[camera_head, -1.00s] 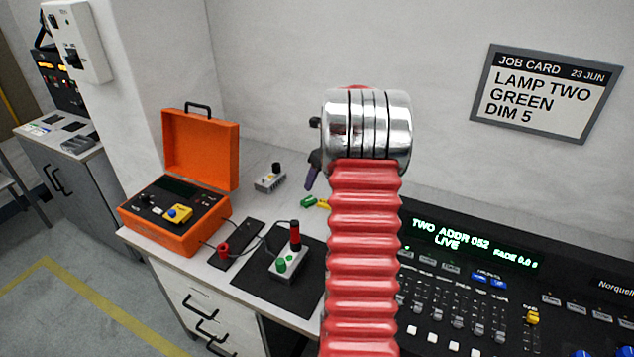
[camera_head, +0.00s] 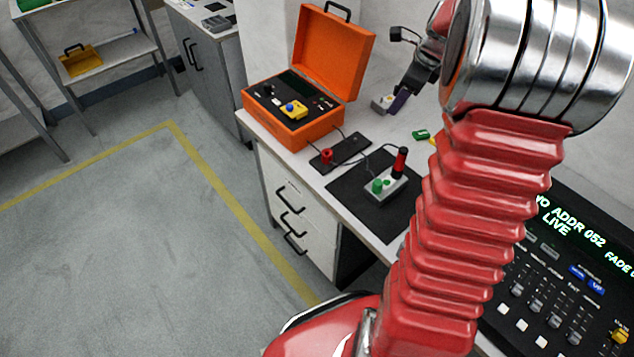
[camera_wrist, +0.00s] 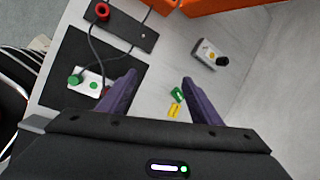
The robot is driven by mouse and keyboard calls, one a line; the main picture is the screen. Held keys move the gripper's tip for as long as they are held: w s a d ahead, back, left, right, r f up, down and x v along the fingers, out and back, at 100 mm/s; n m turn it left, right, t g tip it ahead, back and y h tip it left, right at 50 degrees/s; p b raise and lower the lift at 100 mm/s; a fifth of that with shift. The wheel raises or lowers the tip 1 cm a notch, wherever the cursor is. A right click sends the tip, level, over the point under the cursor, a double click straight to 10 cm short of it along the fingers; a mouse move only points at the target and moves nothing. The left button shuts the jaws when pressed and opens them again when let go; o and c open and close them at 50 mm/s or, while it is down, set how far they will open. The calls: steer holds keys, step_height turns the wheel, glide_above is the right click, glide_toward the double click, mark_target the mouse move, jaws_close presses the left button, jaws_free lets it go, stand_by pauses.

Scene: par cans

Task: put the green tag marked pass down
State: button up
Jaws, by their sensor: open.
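A small green tag (camera_head: 421,135) lies on the white bench top, behind the dark mat; any marking on it is too small to read. In the wrist view the green tag (camera_wrist: 178,94) lies beside a yellow tag (camera_wrist: 173,111). My gripper (camera_wrist: 158,80) has its two purple fingers spread wide, with nothing held between them. The green tag shows between the fingers, close to the right one, and appears to lie on the bench below. In the head view my gripper (camera_head: 396,101) is above the back of the bench, partly hidden by my arm.
An open orange case (camera_head: 283,130) stands at the bench's left end. A grey box with a red-topped lever and green button (camera_head: 383,188) sits on a dark mat (camera_head: 346,181). A small grey box (camera_wrist: 205,55) is near my gripper. A lighting console (camera_head: 560,290) is at right.

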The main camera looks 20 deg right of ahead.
steer(key=s+a+r+n, duration=0.3)
steer(key=a+n, duration=0.2)
steer(key=a, duration=0.2)
steer(key=s+a+r+n, duration=0.2)
steer(key=a+n, duration=0.2)
steer(key=a, duration=0.3)
steer(key=s+a+r+n, duration=0.3)
steer(key=a+n, duration=0.2)
steer(key=a, duration=0.2)
steer(key=s+a+f+n+t, duration=0.1)
steer(key=s+a+n, duration=1.2)
steer(key=s+n, duration=0.1)
steer(key=shift+s+f+n, duration=0.25)
steer(key=shift+f+n, duration=0.05)
steer(key=shift+f, duration=0.05)
steer(key=shift+c, duration=0.2)
